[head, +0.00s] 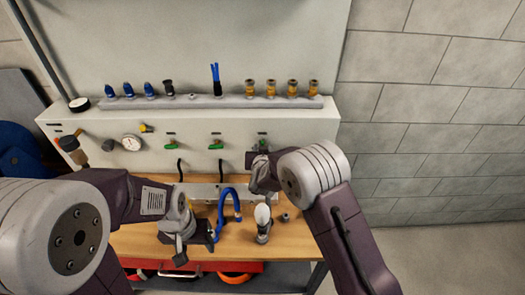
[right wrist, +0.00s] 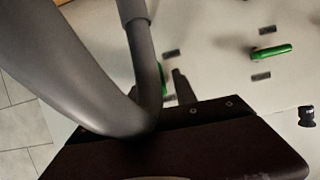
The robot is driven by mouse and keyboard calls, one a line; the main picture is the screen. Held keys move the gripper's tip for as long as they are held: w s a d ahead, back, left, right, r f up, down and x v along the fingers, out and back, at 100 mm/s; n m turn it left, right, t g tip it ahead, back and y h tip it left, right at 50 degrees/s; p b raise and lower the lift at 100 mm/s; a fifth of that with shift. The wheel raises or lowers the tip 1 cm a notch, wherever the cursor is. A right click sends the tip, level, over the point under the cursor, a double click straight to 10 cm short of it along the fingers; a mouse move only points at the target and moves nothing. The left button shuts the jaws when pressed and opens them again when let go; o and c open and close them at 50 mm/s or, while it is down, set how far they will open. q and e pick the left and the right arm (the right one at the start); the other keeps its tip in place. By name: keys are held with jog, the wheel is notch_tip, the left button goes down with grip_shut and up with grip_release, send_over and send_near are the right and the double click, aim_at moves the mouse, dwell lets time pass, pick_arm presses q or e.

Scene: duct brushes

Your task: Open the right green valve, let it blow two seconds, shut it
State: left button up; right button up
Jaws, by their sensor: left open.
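Three green valves sit in a row on the pale panel: the left valve (head: 170,144), the middle valve (head: 216,144) and the right valve (head: 263,142). My right gripper (head: 262,172) is at the panel just below the right valve and partly covers it. In the right wrist view, a green handle (right wrist: 163,80) shows mostly hidden behind my grey finger; another green handle (right wrist: 272,52) is in plain sight. I cannot tell whether my right jaws touch the handle or are closed. My left gripper (head: 182,250) is open, low over the wooden bench.
A blue hose (head: 228,200) arches over the bench (head: 150,240). A white-topped fitting (head: 263,215) stands right of it. A gauge (head: 132,142) is on the panel's left. A ledge (head: 210,103) above carries blue and brass fittings. Open floor lies at right.

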jog(key=v, duration=0.9)
jog(key=shift+b, duration=0.45)
jog(key=shift+w+f, duration=0.1)
